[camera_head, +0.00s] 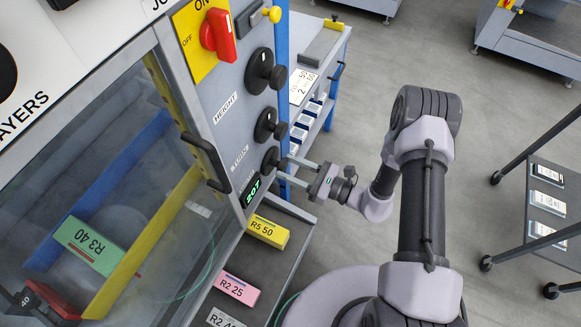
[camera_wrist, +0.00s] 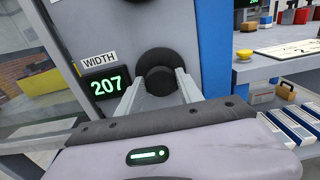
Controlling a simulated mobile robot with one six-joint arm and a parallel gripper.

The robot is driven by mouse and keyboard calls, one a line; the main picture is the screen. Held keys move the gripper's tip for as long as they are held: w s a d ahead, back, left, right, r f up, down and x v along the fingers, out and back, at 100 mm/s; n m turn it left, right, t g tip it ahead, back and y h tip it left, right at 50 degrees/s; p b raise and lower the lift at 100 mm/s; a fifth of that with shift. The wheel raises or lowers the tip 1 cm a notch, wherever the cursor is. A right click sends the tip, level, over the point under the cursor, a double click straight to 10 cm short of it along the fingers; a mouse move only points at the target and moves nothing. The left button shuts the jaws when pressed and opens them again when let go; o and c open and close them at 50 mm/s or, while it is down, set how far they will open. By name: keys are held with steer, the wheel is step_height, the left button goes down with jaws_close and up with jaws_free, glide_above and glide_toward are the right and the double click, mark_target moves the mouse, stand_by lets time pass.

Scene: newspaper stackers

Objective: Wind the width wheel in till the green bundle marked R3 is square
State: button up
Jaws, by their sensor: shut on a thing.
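The green bundle marked R3 40 (camera_head: 88,243) lies behind the clear panel, between a blue guide (camera_head: 118,170) and a yellow guide (camera_head: 150,245). Its ends are close to both guides; I cannot tell whether they touch or whether it is exactly square. The black width wheel (camera_head: 270,159) is the lowest on the machine's front; it also shows in the wrist view (camera_wrist: 160,72). My gripper (camera_head: 283,168) is shut on this wheel, one finger on each side in the wrist view (camera_wrist: 158,90). The WIDTH display (camera_wrist: 106,86) reads 207.
Other black knobs (camera_head: 265,71) and a red switch (camera_head: 217,35) sit above the wheel. Yellow R5 50 (camera_head: 267,232) and pink R2 25 (camera_head: 236,289) bundles lie on a shelf below. A blue-sided bench (camera_head: 325,45) stands behind.

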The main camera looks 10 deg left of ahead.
steer(key=shift+m, duration=0.5)
steer(key=o, duration=1.3)
steer(key=shift+o, duration=0.2)
steer(key=shift+d, duration=0.1)
steer(key=p+v, duration=0.3)
steer(key=v, duration=1.4)
steer(key=shift+p, duration=0.4)
steer(key=shift+s+d, duration=0.1)
